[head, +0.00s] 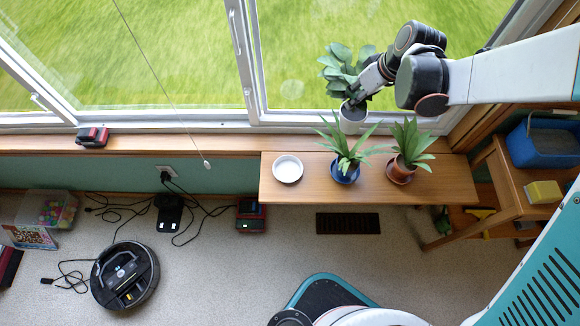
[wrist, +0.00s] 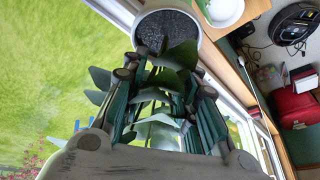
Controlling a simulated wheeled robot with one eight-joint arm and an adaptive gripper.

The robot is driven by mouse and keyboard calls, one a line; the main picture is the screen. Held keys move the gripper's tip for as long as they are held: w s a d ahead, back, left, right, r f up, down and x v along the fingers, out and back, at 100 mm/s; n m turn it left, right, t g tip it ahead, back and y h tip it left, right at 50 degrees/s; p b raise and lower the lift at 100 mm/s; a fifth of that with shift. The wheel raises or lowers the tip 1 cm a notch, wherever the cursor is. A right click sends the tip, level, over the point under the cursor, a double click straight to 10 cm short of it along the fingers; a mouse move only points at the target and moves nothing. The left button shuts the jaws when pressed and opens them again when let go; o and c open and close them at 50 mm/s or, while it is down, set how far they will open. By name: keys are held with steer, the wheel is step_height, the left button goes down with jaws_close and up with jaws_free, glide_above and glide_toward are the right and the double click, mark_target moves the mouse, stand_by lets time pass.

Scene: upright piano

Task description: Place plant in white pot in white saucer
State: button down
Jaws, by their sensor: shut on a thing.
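The plant in the white pot (head: 352,122) is at the back of the wooden shelf, by the window. Its broad leaves (head: 343,66) rise beside my gripper (head: 356,98). My gripper is shut on this plant, just above the pot. In the wrist view, leaves fill the space between my fingers (wrist: 165,80), and the white pot's rim and dark soil (wrist: 167,27) show beyond them. I cannot tell whether the pot is touching the surface below. The white saucer (head: 288,168) lies empty at the left of the shelf; part of it also shows in the wrist view (wrist: 222,10).
A spiky plant in a blue pot (head: 345,174) stands mid-shelf, between the saucer and a plant in a terracotta pot (head: 401,172). The window frame (head: 248,60) rises behind. A blue container (head: 545,143) is at the right. Bare shelf (head: 280,192) surrounds the saucer.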

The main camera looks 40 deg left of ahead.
steer(key=s+a+n+g, duration=0.2)
steer(key=s+a+n, duration=0.2)
steer(key=s+a, duration=0.95)
step_height(320, 180, down, 20)
steer(key=s+d+b, duration=0.2)
steer(key=b, duration=0.4)
steer(key=shift+s+r, duration=0.15)
steer(key=shift+r, duration=0.05)
steer(key=shift+f, duration=0.15)
steer(key=c, duration=1.3)
jaws_free()
